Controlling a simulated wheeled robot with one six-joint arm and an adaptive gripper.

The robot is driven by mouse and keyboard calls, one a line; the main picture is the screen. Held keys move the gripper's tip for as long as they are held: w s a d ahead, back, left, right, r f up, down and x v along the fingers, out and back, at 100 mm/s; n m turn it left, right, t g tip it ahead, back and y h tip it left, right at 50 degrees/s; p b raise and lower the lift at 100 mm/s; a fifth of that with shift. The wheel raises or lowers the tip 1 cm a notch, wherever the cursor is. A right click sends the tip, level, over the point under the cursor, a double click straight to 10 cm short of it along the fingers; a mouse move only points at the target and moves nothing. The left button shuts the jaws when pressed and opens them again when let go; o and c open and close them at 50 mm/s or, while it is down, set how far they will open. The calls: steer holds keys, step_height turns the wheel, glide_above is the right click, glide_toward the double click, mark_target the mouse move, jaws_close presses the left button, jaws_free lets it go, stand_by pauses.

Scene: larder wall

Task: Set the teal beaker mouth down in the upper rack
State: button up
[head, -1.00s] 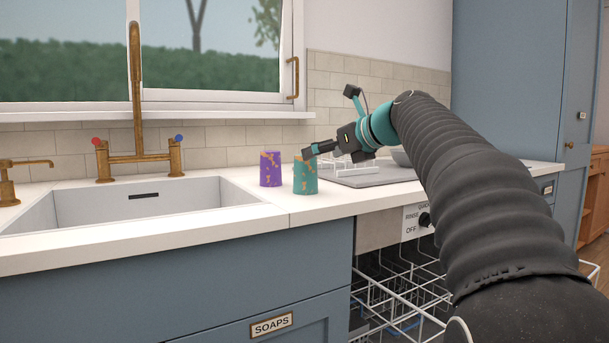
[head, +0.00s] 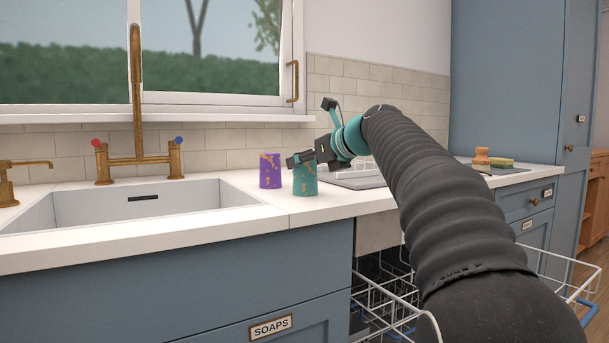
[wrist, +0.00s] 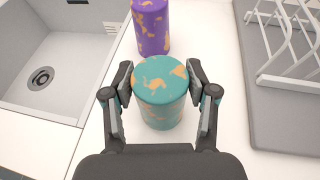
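The teal beaker (head: 306,184) with orange patches stands upright on the white counter, right of the sink. In the wrist view, the teal beaker (wrist: 160,85) shows a closed, patched end facing up, so its mouth seems to be down. My gripper (head: 300,160) is at the beaker's top. In the wrist view, my gripper (wrist: 160,80) has one finger on each side of the beaker, very close to its wall; contact is not clear, and it looks open. The white wire upper rack (head: 385,296) is pulled out of the dishwasher below the counter, partly hidden by my arm.
A purple beaker (head: 270,170) stands close behind-left of the teal one. The sink (head: 140,205) is to the left. A grey mat (head: 350,181) with a white wire dish rack (wrist: 290,45) lies right. A sponge (head: 501,162) is farther right.

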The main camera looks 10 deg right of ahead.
steer(key=c, duration=0.5)
steer(key=shift+r, duration=0.1)
steer(key=shift+r+p, duration=0.35)
steer(key=shift+r, duration=0.15)
steer(key=r+p, duration=0.1)
steer(key=r, duration=0.1)
steer(key=r+p, duration=0.1)
steer(key=r, duration=0.1)
steer(key=shift+w+d+p, duration=0.3)
steer(key=shift+d, duration=0.1)
steer(key=w+d+r+p, duration=0.2)
steer(key=d, duration=0.1)
steer(key=w+d+r+p, duration=0.2)
steer(key=d, duration=0.1)
steer(key=w+d+r+p, duration=0.1)
steer(key=d+p, duration=0.2)
steer(key=shift+w+r, duration=0.4)
steer(key=shift+a, duration=0.1)
